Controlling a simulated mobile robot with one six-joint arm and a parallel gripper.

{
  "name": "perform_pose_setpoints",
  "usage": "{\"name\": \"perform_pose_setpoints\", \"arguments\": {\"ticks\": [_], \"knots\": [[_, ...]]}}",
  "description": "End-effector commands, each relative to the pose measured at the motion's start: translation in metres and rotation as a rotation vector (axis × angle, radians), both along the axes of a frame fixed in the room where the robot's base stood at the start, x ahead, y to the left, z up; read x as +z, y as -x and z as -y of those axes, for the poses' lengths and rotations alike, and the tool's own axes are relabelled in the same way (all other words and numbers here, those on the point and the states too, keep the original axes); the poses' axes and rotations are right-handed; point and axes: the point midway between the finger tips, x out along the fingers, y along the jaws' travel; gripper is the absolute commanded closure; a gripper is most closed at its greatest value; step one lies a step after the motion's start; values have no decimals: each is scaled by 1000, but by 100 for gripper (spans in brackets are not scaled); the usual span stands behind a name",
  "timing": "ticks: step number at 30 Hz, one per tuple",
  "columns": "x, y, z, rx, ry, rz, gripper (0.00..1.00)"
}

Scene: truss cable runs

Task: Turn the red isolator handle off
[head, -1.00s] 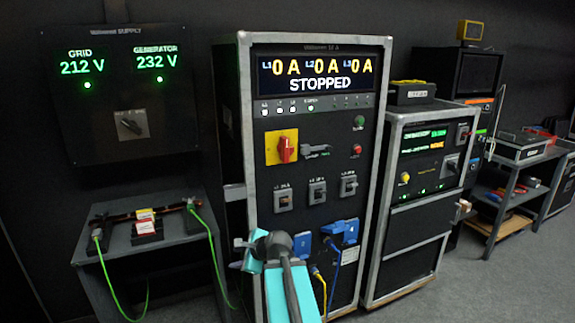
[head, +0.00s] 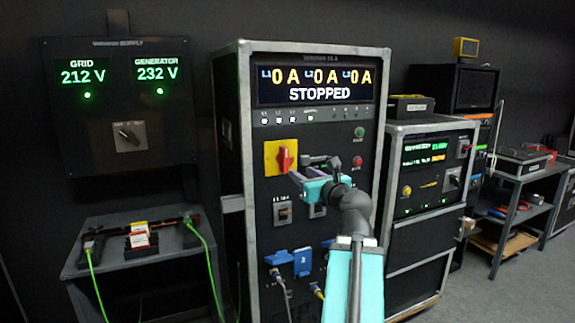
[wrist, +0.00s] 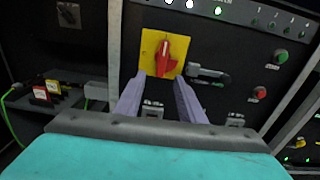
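The red isolator handle (head: 284,159) stands roughly upright on its yellow square plate (head: 271,150) on the front of the tall black rack. In the wrist view the red handle (wrist: 166,57) is just ahead of the fingertips, on the yellow plate (wrist: 148,47). My gripper (head: 296,173) is beside and slightly below the handle in the head view. Its two purple fingers (wrist: 159,80) are apart and nothing is held between them. Whether a fingertip touches the handle or plate cannot be told. The rack display (head: 314,86) reads STOPPED with 0 A on three lines.
A grey lever (wrist: 208,76) sits right of the yellow plate, near the fingers. Small breakers (head: 283,211) and blue sockets (head: 289,262) are below. Green (head: 359,132) and red (head: 357,161) buttons are at right. A supply panel (head: 121,110) and cable table (head: 145,258) stand left.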

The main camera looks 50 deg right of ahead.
Motion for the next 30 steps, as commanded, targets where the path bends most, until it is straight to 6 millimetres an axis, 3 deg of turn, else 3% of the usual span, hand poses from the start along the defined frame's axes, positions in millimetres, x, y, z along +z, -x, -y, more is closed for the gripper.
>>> {"name": "perform_pose_setpoints", "arguments": {"ticks": [4, 16, 27, 30], "knots": [[10, 7, 2, -10, -16, 29, 64], [10, 6, 3, -10, -16, 29, 64], [13, -23, 15, -8, -18, 28, 64], [13, -21, 14, -8, -18, 29, 64]]}}
